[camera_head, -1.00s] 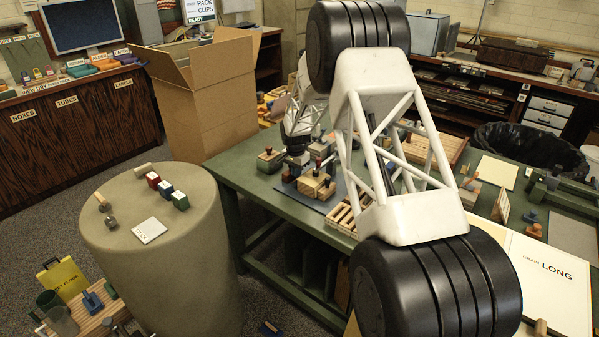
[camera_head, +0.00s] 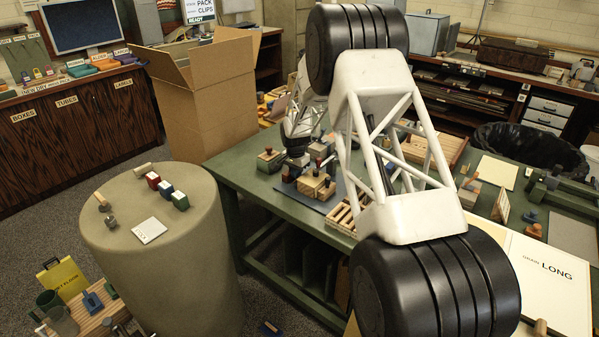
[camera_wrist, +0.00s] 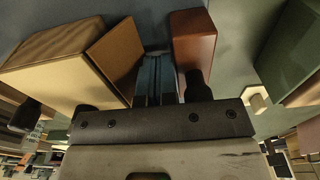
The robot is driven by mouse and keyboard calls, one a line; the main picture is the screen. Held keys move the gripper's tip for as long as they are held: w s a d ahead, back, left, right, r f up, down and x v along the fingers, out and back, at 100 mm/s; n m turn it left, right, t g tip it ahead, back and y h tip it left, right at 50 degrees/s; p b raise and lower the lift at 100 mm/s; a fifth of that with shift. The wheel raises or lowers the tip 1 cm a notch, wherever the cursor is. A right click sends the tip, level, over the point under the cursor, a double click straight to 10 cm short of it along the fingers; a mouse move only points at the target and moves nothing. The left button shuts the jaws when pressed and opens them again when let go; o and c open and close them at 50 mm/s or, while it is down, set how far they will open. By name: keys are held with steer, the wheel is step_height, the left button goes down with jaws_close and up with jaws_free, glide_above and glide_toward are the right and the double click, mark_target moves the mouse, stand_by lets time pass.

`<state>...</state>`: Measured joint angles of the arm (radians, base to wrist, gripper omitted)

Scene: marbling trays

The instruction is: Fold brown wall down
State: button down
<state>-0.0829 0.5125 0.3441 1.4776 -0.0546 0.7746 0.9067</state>
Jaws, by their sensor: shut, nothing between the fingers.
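In the wrist view my gripper (camera_wrist: 157,68) is shut and empty, with its dark fingers close together above a grey-blue surface. A tan wooden box or block (camera_wrist: 62,65) lies to its left. A brown panel (camera_wrist: 117,57) stands against that box, tilted in the picture, close to the left of the fingers. It looks like the brown wall, but I cannot tell how it is joined. A red-brown block (camera_wrist: 193,42) is close on the right of the fingers. I cannot tell whether the fingers touch either one. In the head view my arm partly hides this work area.
In the head view, wooden blocks (camera_head: 316,188) stand on a blue mat on the green table (camera_head: 235,172). A slatted wooden tray (camera_head: 343,217) is nearby. In the wrist view a green block (camera_wrist: 292,50) is at right, with a small pale knob (camera_wrist: 257,98) beside it.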

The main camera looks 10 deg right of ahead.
steer(key=shift+f, duration=0.1)
stand_by(0.3)
steer(key=shift+r, duration=2.55)
steer(key=shift+s+r, duration=0.15)
steer(key=shift+r, duration=0.1)
steer(key=s+d+r+n+t, duration=0.1)
steer(key=s+d+r+n, duration=0.15)
steer(key=s+r, duration=1.1)
steer(key=s+d+r+n, duration=0.2)
steer(key=s+d+r, duration=0.1)
steer(key=s+r, duration=1.05)
steer(key=s+d+f+n+t, duration=0.1)
steer(key=s+n, duration=0.3)
steer(key=s, duration=3.3)
steer(key=shift+s+d+f, duration=0.15)
steer(key=shift+d+f, duration=0.1)
steer(key=shift+d, duration=0.25)
